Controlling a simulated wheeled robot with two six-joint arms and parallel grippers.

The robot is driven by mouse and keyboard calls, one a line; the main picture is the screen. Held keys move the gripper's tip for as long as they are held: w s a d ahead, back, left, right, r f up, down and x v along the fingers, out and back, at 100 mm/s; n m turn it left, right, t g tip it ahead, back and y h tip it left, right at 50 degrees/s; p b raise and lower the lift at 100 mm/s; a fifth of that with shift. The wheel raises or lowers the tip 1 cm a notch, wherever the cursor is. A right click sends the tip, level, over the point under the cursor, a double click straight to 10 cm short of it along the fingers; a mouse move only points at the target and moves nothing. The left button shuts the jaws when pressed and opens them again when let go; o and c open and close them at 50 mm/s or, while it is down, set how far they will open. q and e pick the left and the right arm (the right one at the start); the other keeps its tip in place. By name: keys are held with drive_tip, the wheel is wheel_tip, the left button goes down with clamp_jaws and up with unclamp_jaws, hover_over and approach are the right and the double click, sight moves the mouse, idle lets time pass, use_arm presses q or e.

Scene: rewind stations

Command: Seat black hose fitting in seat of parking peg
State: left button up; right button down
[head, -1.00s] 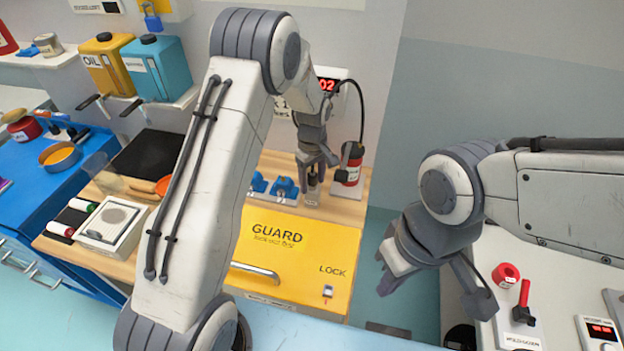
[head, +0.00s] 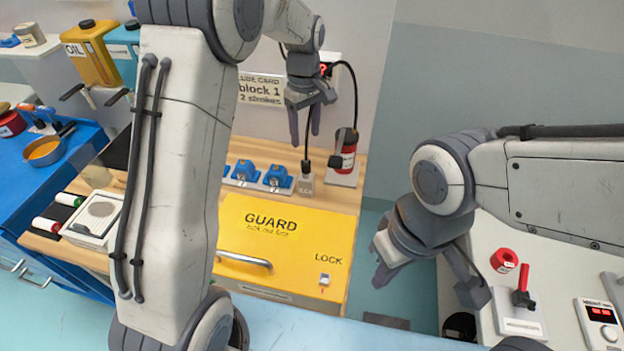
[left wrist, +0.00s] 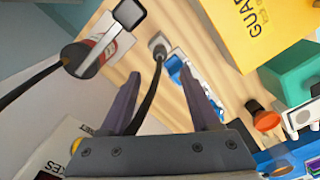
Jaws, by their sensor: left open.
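The black hose fitting (head: 307,162) stands upright with its lower end at the top of the small grey block of the parking peg (head: 305,185), on the wooden bench. I cannot tell how deep it sits. In the left wrist view the black hose (left wrist: 151,92) runs between my fingers to the grey block (left wrist: 157,41). My left gripper (head: 305,136) is open above the block, fingers pointing down either side of the hose; its open fingers also show in the left wrist view (left wrist: 158,68). My right gripper (head: 425,283) is open and empty at the right.
A red canister (head: 344,160) with a black top stands right of the peg. Blue clamp-like parts (head: 277,177) stand left of it. The yellow guard (head: 290,235) lies in front. A white bench (head: 490,250) with a red switch (head: 522,298) is at the right.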

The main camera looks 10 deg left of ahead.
use_arm(q)
drive_tip(key=s+d+r+m, duration=0.3)
drive_tip(key=s+d+m, duration=0.2)
drive_tip(key=s+d, duration=0.25)
drive_tip(key=s+d+m+h, duration=0.1)
drive_tip(key=s+d+m, duration=0.1)
drive_tip(key=s+m, duration=1.1)
drive_tip(key=s, duration=1.2)
drive_tip(key=shift+d, duration=0.35)
